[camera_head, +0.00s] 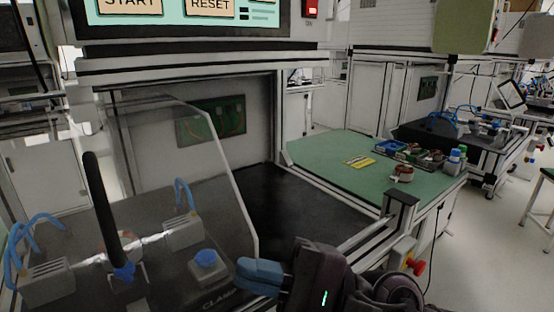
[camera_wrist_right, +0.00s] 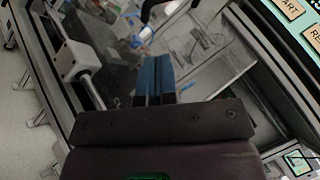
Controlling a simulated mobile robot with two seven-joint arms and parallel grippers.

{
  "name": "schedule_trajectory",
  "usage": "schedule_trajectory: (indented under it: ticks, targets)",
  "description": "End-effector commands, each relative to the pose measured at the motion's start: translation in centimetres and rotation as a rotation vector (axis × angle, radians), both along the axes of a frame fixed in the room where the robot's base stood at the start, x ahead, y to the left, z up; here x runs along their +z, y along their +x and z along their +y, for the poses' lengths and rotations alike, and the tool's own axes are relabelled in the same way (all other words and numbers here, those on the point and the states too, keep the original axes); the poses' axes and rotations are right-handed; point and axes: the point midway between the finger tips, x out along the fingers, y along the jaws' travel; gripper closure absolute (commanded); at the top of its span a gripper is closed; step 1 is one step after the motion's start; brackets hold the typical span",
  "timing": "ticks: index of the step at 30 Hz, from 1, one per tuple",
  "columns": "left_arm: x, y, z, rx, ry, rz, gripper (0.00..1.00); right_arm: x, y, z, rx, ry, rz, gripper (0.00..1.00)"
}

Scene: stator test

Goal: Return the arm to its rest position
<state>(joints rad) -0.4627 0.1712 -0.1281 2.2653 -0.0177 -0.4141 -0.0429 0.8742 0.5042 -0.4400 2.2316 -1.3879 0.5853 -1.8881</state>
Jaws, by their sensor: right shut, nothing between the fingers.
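My right gripper (camera_head: 245,276) is in the lower middle of the head view, in front of the test station, with its blue fingers pointing left. It is shut and empty. In the right wrist view its two blue fingers (camera_wrist_right: 153,78) lie side by side, pressed together. My left gripper does not show.
A clear guard (camera_head: 236,195) is at the station's left, with a black upright handle (camera_head: 103,205) nearby. A green table (camera_head: 325,155) with parts stands right. A red knob (camera_head: 413,264) sits on the station's right side. The dark station floor (camera_head: 290,205) is bare.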

Motion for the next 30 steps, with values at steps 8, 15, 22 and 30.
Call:
schedule_trajectory:
  ticks: [8, 15, 22, 30]
  targets:
    - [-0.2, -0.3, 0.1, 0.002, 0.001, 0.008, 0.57, -4.7, 1.0, -5.3, 0.026, 0.344, 0.826, 1.0]
    - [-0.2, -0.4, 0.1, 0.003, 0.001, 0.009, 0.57, -10.6, 1.5, -11.0, 0.067, 0.734, 1.482, 1.0]
    - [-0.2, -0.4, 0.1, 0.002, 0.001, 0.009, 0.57, -18.3, -0.1, -16.9, 0.127, 1.223, 2.015, 1.0]
    - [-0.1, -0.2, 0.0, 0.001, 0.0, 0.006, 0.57, -28.0, -6.3, -23.7, 0.246, 1.994, 2.412, 1.0]
